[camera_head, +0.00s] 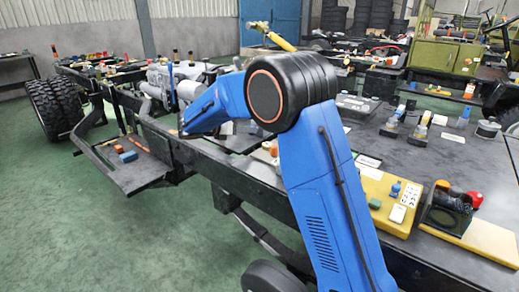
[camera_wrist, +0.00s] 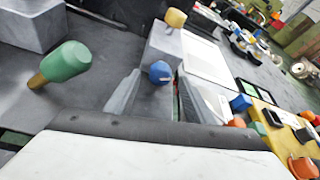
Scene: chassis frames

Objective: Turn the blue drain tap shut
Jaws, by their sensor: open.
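In the wrist view, a round dark-blue knob (camera_wrist: 160,73), seemingly the blue drain tap, shows in the gap between the two grey fingers of my gripper (camera_wrist: 158,86). The fingers are apart, and I cannot tell whether either one touches the knob. A grey block with a yellow-topped knob (camera_wrist: 176,18) is just beyond it. A green handle (camera_wrist: 66,62) on a brass stem stands to the left. In the head view my own blue arm hides the gripper and the tap.
A yellow board (camera_head: 478,238) with small blocks and a black holder (camera_head: 446,212) lies at right in the head view. Small bottles (camera_head: 422,124) stand on the dark deck behind it. A side step (camera_head: 132,170) carries a blue block (camera_head: 128,156). Green floor at left is clear.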

